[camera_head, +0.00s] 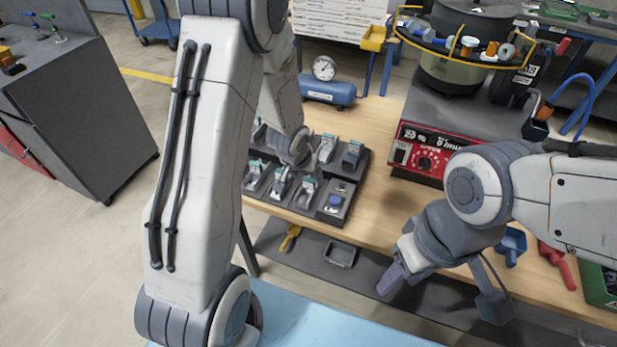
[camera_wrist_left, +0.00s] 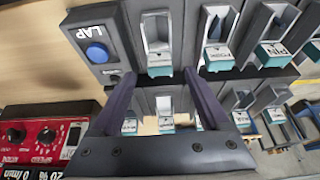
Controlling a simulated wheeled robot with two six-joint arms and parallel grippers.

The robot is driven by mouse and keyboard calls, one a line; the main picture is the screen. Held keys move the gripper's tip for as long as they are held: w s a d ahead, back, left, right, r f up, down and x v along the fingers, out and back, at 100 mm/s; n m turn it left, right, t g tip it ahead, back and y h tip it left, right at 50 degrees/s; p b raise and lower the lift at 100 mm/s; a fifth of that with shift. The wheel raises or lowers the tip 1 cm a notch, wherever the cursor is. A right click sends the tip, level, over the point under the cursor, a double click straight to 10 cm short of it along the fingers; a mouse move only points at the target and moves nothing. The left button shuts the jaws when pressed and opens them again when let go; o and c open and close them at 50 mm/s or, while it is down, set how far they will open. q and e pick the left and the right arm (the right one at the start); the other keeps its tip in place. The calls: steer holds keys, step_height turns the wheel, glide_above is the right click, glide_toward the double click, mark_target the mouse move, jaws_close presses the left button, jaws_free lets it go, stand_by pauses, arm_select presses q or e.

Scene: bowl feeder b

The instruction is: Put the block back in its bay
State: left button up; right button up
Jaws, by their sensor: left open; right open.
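A dark rack (camera_head: 350,185) on the wooden table has two rows of bays holding grey blocks with teal labels, such as one block (camera_head: 353,152). I cannot tell which block is the task's. My left gripper (camera_head: 302,163) is over the middle of the rack. In the left wrist view the left gripper (camera_wrist_left: 160,78) is open, its purple fingers apart, with a teal-labelled holder (camera_wrist_left: 160,68) showing between the tips; nothing is clearly held. The left arm hides part of the rack in the head view. My right gripper (camera_head: 393,278) is open, away from the rack near the table's front.
A blue button marked LAP (camera_wrist_left: 97,53) sits at the rack's corner. A red control panel (camera_head: 425,150) and bowl feeder (camera_head: 450,75) stand to the right. A blue tank with a gauge (camera_head: 328,92) is behind. A grey tray (camera_head: 341,254) and yellow tool (camera_head: 290,237) lie on the lower shelf.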

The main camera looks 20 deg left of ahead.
arm_select(q)
steer(key=s+d+r+m+g+p, duration=0.1)
steer(key=s+d+r+m+p, duration=0.1)
steer(key=s+d+r, duration=0.45)
steer(key=s+d+r+m+p, duration=0.1)
steer(key=s+d+r, duration=0.25)
steer(key=r, duration=0.55)
steer(key=s+d+r+m+g, duration=0.1)
steer(key=s+d+r+m, duration=0.1)
steer(key=s, duration=0.6)
steer(key=s+d+r+m+g, duration=0.2)
steer(key=s+d+r, duration=0.1)
steer(key=s, duration=0.6)
steer(key=shift+s+d+r+h, duration=0.2)
steer(key=shift+s+d+h, duration=0.1)
steer(key=shift+d+h, duration=0.1)
